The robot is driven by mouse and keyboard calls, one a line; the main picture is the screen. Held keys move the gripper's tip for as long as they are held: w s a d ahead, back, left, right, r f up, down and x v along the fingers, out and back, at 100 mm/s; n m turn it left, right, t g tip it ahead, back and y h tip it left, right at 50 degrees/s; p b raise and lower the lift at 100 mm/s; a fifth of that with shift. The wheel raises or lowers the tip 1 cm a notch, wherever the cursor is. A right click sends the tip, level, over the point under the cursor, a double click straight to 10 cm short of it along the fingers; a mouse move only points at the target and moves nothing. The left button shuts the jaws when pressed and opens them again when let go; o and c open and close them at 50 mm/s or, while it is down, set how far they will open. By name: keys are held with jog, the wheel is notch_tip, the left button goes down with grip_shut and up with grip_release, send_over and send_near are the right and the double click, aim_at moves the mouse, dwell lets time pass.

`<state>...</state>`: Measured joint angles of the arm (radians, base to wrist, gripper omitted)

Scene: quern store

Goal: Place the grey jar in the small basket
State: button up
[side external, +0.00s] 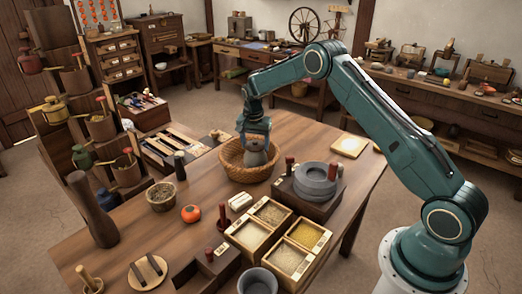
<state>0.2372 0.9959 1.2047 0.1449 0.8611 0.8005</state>
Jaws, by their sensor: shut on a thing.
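My gripper (256,142) points down over the round wicker basket (232,172) near the back middle of the table. It is shut on a grey jar (257,158), which looks upright. The jar's lower part is within the basket's outline, behind the front rim. I cannot tell whether the jar touches the basket's bottom. The fingertips are small and partly blend with the jar.
A stone quern (315,180) stands close to the right of the basket. A divided grain box (270,212) is in front. A bowl (161,196), an orange-red pot (191,213) and a grey cup (257,282) also stand on the table (130,232).

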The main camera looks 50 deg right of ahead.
jog(key=o, duration=1.7)
jog(key=shift+f, duration=0.1)
jog(key=r, duration=0.4)
jog(key=a+r, duration=0.1)
jog(key=r, duration=0.7)
jog(key=shift+s+a+r, duration=0.1)
jog(key=shift+s+a, duration=0.1)
jog(key=shift+s, duration=0.1)
jog(key=shift+r, duration=0.1)
